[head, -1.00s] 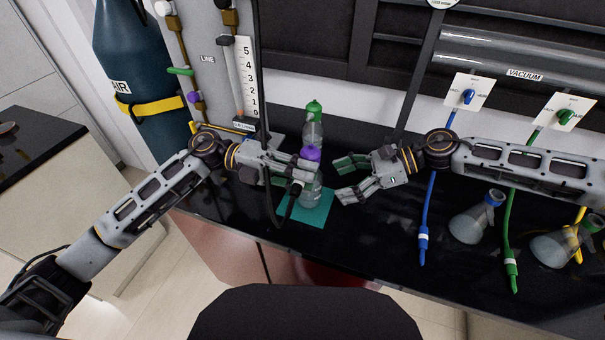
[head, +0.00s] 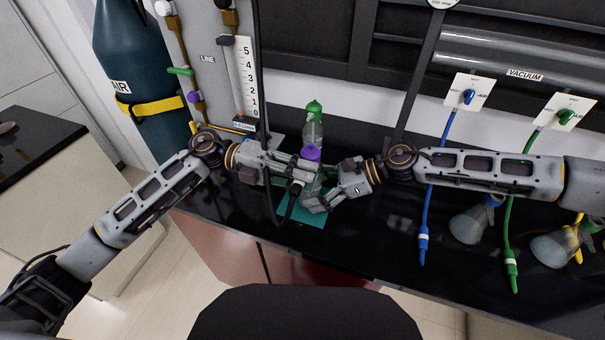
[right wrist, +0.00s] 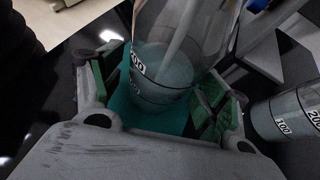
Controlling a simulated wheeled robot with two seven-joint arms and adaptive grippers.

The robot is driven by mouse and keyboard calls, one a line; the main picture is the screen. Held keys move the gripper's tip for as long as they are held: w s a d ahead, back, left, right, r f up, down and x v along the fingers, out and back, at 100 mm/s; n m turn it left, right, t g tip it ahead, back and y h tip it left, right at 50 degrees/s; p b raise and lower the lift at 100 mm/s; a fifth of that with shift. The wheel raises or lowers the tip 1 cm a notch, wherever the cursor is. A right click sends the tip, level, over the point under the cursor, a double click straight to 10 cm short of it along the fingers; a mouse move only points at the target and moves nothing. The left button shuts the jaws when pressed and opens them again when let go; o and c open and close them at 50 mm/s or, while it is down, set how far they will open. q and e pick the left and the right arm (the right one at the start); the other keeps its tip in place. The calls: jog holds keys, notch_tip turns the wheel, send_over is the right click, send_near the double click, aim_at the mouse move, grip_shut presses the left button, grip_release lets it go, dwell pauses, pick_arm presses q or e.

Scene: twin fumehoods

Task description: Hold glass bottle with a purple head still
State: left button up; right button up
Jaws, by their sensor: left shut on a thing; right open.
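The glass bottle with a purple head (head: 310,154) stands upright on a teal mat (head: 308,215) on the black bench. My left gripper (head: 308,172) is shut on this bottle, just below its purple head. My right gripper (head: 320,193) is lower, at the right side of the bottle. In the right wrist view the green-padded fingers of my right gripper (right wrist: 160,100) are open on either side of a clear graduated glass (right wrist: 165,75), which is the lower part of the bottle. The left fingertips are partly hidden in the head view.
A bottle with a green head (head: 314,108) stands close behind. A second graduated glass (right wrist: 285,115) shows at the right in the right wrist view. Blue (head: 425,200) and green (head: 513,215) hoses and two flasks (head: 468,225) are at the right. An air cylinder (head: 145,75) stands at the left.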

jog(key=shift+a+f, duration=0.1)
jog(key=shift+a, duration=0.1)
jog(key=c, duration=0.7)
jog(key=o, duration=0.8)
jog(key=shift+c, duration=0.2)
jog(key=c, duration=0.8)
